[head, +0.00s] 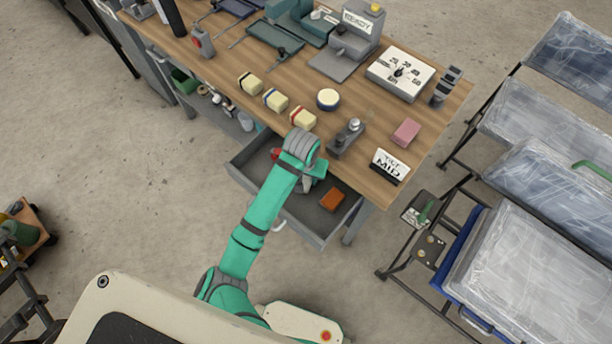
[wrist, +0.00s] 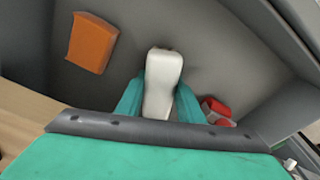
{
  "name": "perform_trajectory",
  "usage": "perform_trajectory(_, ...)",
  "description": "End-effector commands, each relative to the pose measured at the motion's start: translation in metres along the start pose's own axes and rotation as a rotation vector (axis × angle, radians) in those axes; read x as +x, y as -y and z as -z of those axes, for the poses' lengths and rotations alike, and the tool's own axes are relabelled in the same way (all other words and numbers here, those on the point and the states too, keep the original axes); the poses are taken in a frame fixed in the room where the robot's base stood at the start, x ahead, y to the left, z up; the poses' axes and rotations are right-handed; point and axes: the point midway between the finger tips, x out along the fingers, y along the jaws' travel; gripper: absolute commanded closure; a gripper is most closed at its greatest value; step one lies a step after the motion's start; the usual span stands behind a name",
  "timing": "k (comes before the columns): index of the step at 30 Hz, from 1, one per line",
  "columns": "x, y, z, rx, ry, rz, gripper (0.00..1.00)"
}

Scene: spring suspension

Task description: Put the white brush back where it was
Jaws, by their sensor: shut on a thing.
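In the wrist view, the white brush (wrist: 160,82) is between the two teal fingers of my gripper (wrist: 158,98), which is shut on it. The brush is inside the grey drawer (head: 300,228), over its floor; I cannot tell whether it touches the floor. In the head view, my arm reaches down into the open drawer, and my wrist hides the brush and most of the fingers.
In the drawer, an orange block (wrist: 92,42) lies to one side of the brush and a red object (wrist: 217,110) to the other.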

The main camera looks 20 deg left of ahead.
Motion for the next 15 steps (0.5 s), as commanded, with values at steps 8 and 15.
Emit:
perform_trajectory(8,0.0016,0.0001,-0.0004,0.000,0.000,0.000,0.54)
perform_trajectory(15,0.0015,0.0001,-0.0004,0.000,0.000,0.000,0.47)
